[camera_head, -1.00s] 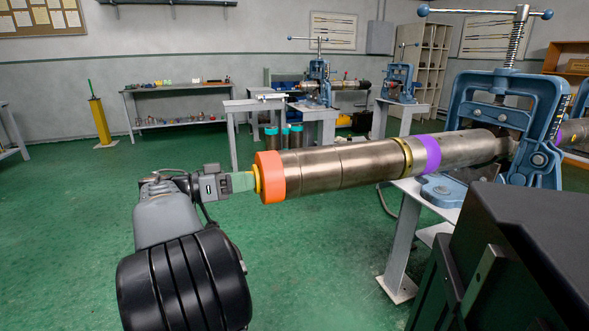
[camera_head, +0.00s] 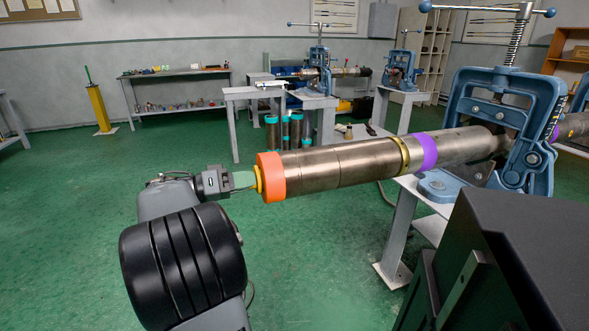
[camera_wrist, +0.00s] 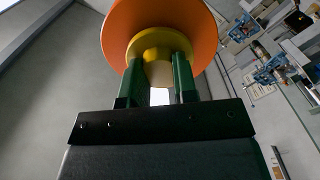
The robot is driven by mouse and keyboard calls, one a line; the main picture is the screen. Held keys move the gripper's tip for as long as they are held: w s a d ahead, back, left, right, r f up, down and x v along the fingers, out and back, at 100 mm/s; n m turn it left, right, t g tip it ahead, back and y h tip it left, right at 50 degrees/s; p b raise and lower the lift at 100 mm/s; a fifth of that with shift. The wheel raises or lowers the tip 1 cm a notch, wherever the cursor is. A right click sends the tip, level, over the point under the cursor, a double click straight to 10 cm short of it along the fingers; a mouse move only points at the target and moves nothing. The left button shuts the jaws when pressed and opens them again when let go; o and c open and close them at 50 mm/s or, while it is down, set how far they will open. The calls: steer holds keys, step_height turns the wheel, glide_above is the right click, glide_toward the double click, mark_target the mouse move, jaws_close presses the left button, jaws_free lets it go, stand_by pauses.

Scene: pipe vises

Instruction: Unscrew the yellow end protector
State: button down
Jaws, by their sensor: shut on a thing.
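The yellow end protector (camera_head: 257,180) sits at the left end of the long metal pipe (camera_head: 340,164), in the middle of an orange ring (camera_head: 271,177). In the wrist view the yellow protector (camera_wrist: 157,47) shows a wide flange and a narrower knob, with the orange ring (camera_wrist: 118,22) around it. My gripper (camera_head: 252,180) is shut on the protector's knob. In the wrist view its two green fingers (camera_wrist: 158,72) stand on either side of the knob. The thread behind the flange is hidden. The blue pipe vise (camera_head: 507,115) holds the pipe at the right, which lies nearly level.
The vise stands on a grey table (camera_head: 407,215). A dark box-shaped body fills the lower right. A workbench (camera_head: 175,98), a yellow post (camera_head: 99,105) and other vises stand farther back. The green floor at the left is open.

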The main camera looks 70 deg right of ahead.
steer(key=shift+f+n+p, duration=0.1)
steer(key=shift+n+p, duration=0.75)
steer(key=shift+n, duration=0.05)
steer(key=shift+n+p, duration=0.4)
steer(key=shift+p, duration=0.25)
steer(key=shift+n+p, duration=2.1)
steer(key=shift+p, duration=0.65)
steer(key=c, duration=1.5)
jaws_free()
jaws_close()
steer(key=shift+w+a+b, duration=0.3)
steer(key=shift+w+a, duration=0.05)
steer(key=shift+w, duration=0.15)
steer(key=shift+v, duration=2.2)
